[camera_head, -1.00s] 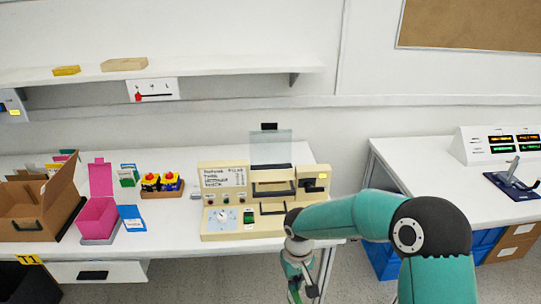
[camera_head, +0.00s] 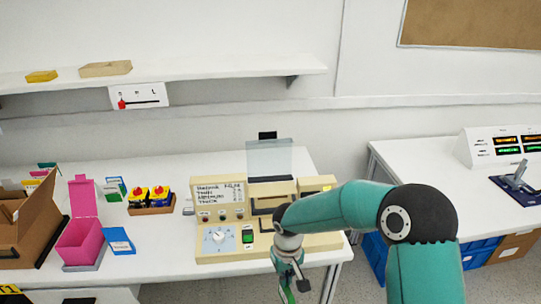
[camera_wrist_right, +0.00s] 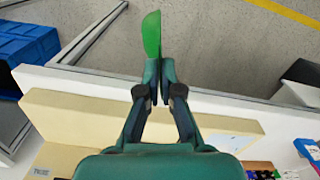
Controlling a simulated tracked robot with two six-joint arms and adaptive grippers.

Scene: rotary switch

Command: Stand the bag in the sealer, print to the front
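The sealer (camera_head: 216,257) is a beige machine with a dial, a printed panel and a clear upright shield, on the white table in the head view. Its body also shows in the right wrist view (camera_wrist_right: 60,155). My right gripper (camera_head: 295,283) hangs in front of the sealer's right part, at the table's front edge. In the right wrist view its fingers (camera_wrist_right: 153,85) are closed on a thin green piece (camera_wrist_right: 152,35), perhaps the bag, which sticks out beyond the tips. I see no print on it. My right arm hides part of the sealer. My left gripper is not in view.
Left of the sealer stand a pink open box (camera_head: 80,240), a blue card (camera_head: 119,240), a holder with yellow and red items (camera_head: 150,208) and a brown carton (camera_head: 35,225). A second table (camera_head: 425,170) stands right, past a gap.

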